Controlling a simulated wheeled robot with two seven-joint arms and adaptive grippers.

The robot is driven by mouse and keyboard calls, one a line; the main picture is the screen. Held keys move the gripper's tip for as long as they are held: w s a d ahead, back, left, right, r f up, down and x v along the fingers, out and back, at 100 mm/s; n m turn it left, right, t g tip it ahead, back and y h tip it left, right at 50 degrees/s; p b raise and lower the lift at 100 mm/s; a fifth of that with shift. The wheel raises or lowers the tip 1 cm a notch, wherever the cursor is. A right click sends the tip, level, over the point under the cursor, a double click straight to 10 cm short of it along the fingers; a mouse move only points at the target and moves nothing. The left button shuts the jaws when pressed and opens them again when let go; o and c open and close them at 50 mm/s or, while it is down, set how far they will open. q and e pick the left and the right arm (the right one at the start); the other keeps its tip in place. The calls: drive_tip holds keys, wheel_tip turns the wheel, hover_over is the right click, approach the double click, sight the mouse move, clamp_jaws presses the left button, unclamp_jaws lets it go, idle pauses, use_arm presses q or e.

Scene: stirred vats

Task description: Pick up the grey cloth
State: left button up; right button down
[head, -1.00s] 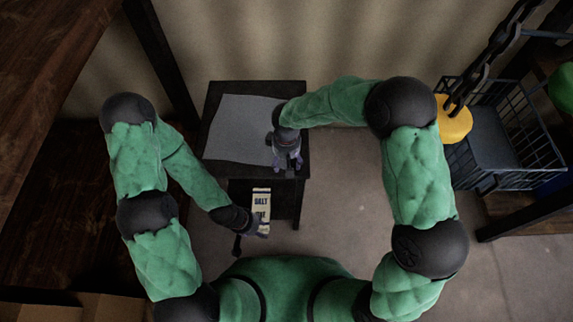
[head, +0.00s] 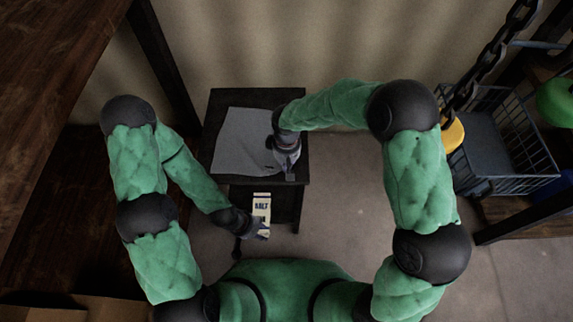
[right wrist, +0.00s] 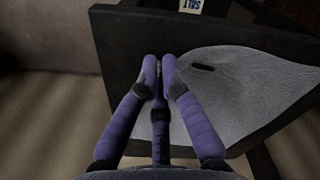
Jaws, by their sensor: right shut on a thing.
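The grey cloth (head: 242,142) lies on top of a small dark table, its near right part rumpled. It also shows in the right wrist view (right wrist: 240,75), raised in a fold with a dark gap. My right gripper (head: 287,162) is over the cloth's right side; in the right wrist view its purple fingers (right wrist: 160,70) are closed together on the cloth's edge. My left gripper (head: 262,232) is below the table top in the head view, against the lower end of a salt box (head: 261,206). Whether its fingers grip the box is unclear.
The dark table (head: 222,103) has a lower shelf on its near side. A wire basket (head: 510,140) and a hanging chain (head: 490,50) are at the right. Bare floor (head: 345,200) lies between the table and my right arm.

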wheel_tip(320, 180, up, 9)
drive_tip(key=p, duration=0.5)
drive_tip(key=shift+w+f, duration=0.15)
drive_tip(key=shift+f, duration=0.05)
wheel_tip(320, 180, up, 36)
drive_tip(key=p, duration=2.5)
drive_tip(key=shift+p, duration=0.35)
